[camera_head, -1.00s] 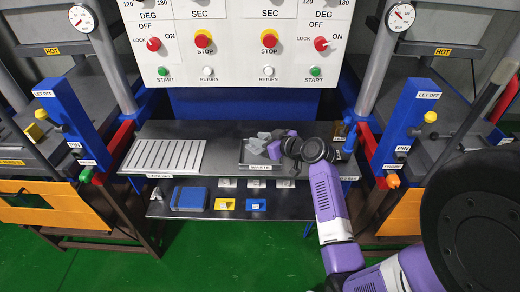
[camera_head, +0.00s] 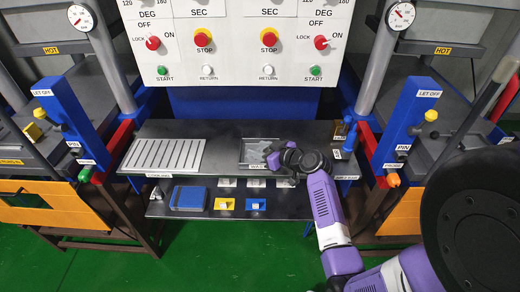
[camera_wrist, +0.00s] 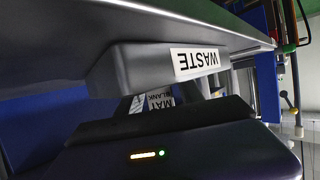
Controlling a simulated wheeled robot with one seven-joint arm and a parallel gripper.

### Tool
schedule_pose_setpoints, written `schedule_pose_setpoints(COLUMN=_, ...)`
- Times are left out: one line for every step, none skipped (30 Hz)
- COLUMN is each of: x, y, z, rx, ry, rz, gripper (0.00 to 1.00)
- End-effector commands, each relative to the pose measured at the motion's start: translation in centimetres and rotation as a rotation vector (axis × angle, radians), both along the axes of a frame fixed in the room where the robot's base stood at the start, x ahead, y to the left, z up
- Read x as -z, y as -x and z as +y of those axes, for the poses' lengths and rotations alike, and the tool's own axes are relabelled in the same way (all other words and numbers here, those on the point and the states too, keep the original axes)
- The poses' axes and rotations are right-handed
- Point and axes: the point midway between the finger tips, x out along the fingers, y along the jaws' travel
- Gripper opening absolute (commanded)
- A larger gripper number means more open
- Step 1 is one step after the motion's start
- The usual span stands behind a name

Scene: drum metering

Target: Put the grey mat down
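No grey mat can be made out for certain. Light grey pieces (camera_head: 257,152) show at the waste tray (camera_head: 243,150) on the upper shelf; I cannot tell whether one is the mat. My gripper (camera_head: 284,160) is at the front right of this tray, with its fingers mostly hidden by my dark wrist. In the wrist view, my gripper body fills the bottom and the tray's upside-down WASTE label (camera_wrist: 196,61) is just ahead. A MAT BLANK label (camera_wrist: 158,100) shows beyond the gripper. Whether the fingers hold anything is unclear.
A slotted cooling rack (camera_head: 165,155) lies left on the upper shelf (camera_head: 220,142). Presses flank both sides. The shelf centre between rack and waste tray is clear.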

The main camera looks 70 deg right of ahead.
Motion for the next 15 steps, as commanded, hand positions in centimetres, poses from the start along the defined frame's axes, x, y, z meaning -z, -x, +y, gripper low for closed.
schedule_pose_setpoints(x=-0.04, y=-0.01, z=0.0, rx=0.0, ry=0.0, rz=0.0, gripper=0.48)
schedule_pose_setpoints(x=-0.05, y=-0.01, z=0.0, rx=0.0, ry=0.0, rz=0.0, gripper=0.48)
schedule_pose_setpoints(x=-0.05, y=-0.01, z=0.0, rx=0.0, ry=0.0, rz=0.0, gripper=0.48)
schedule_pose_setpoints(x=-0.05, y=-0.01, z=0.0, rx=0.0, ry=0.0, rz=0.0, gripper=0.48)
schedule_pose_setpoints(x=-0.05, y=-0.01, z=0.0, rx=0.0, ry=0.0, rz=0.0, gripper=0.48)
schedule_pose_setpoints(x=-0.05, y=-0.01, z=0.0, rx=0.0, ry=0.0, rz=0.0, gripper=0.48)
schedule_pose_setpoints(x=-0.05, y=-0.01, z=0.0, rx=0.0, ry=0.0, rz=0.0, gripper=0.48)
schedule_pose_setpoints(x=-0.06, y=-0.01, z=-0.01, rx=0.0, ry=0.0, rz=0.0, gripper=0.48)
schedule_pose_setpoints(x=-0.1, y=-0.01, z=0.0, rx=0.0, ry=0.0, rz=0.0, gripper=0.48)
schedule_pose_setpoints(x=-0.18, y=-0.01, z=0.0, rx=0.0, ry=0.0, rz=0.0, gripper=0.48)
schedule_pose_setpoints(x=-0.28, y=-0.01, z=0.0, rx=0.0, ry=0.0, rz=0.0, gripper=0.48)
schedule_pose_setpoints(x=-0.47, y=-0.01, z=0.0, rx=0.0, ry=0.0, rz=0.0, gripper=0.48)
schedule_pose_setpoints(x=-0.57, y=0.07, z=0.02, rx=0.0, ry=0.0, rz=0.0, gripper=0.48)
schedule_pose_setpoints(x=-0.47, y=0.46, z=0.17, rx=0.001, ry=0.0, rz=0.0, gripper=0.48)
schedule_pose_setpoints(x=-0.68, y=0.96, z=0.34, rx=0.001, ry=0.001, rz=-0.001, gripper=0.48)
